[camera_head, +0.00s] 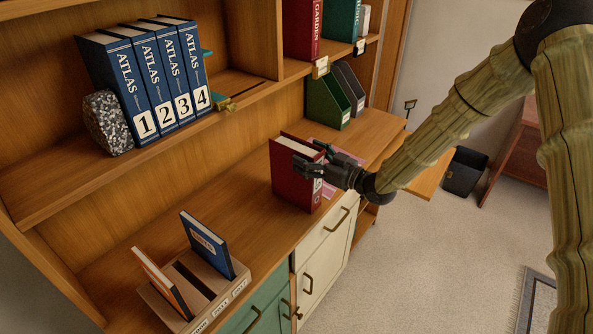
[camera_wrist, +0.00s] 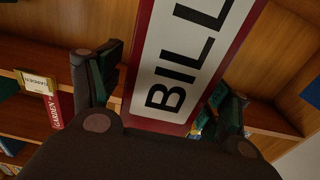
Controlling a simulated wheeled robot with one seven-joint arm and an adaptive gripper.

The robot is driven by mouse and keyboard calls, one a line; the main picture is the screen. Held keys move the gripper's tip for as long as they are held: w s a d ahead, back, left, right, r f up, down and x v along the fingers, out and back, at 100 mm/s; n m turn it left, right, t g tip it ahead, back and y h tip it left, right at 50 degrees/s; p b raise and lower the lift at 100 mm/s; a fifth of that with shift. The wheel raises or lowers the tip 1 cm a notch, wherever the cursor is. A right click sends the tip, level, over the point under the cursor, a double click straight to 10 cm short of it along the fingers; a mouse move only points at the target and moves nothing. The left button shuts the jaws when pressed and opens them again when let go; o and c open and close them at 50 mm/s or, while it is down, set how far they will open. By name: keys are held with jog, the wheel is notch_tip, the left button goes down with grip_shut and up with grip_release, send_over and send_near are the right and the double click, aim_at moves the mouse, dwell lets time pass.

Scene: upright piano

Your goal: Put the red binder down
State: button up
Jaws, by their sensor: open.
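The red binder (camera_head: 287,180) stands upright on the wooden counter (camera_head: 240,212) of the shelf unit, near the counter's front edge. In the wrist view its spine with a white label reading "BILL" (camera_wrist: 187,55) fills the middle. My gripper (camera_head: 318,160) is at the binder's spine side. In the wrist view the two fingers of my gripper (camera_wrist: 160,95) are spread, one on each side of the spine, with a gap visible at the left. Whether the right finger touches the binder I cannot tell. The binder's lower part is hidden in the wrist view.
A pink sheet (camera_head: 344,162) lies beside the binder. Green and grey file holders (camera_head: 328,100) stand behind it. A wooden rack (camera_head: 205,292) with slim books is at the front left. Blue atlas volumes (camera_head: 147,78) and a stone bookend (camera_head: 107,122) stand on the shelf above.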

jog(key=shift+x, duration=1.2)
jog(key=c, duration=1.7)
grip_shut()
jog(key=shift+r, duration=0.15)
